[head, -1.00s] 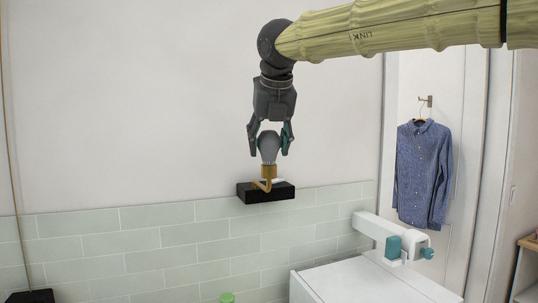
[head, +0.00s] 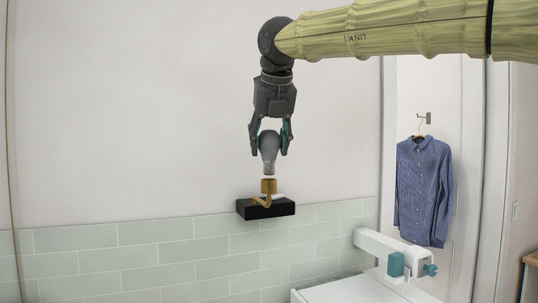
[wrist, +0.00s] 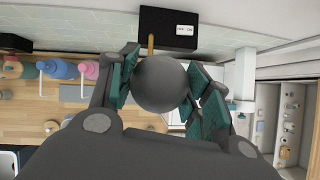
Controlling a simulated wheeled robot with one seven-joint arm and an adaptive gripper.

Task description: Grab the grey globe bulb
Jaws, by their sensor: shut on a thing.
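The grey globe bulb (head: 269,146) is between the fingers of my gripper (head: 270,140), which is shut on it. The bulb hangs with its narrow neck down, just above the brass socket (head: 268,187), with a small gap between them. The socket stands on a bent brass arm from a black wall box (head: 266,209). In the wrist view, the round grey bulb (wrist: 161,83) fills the space between both fingers of my gripper (wrist: 160,88) and hides the socket.
A blue shirt (head: 423,190) hangs on a hook at the right. A white appliance with a white and teal arm (head: 388,250) stands below it. In the wrist view, a wooden counter (wrist: 30,110) below holds several coloured bottles. The wall left of my gripper is clear.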

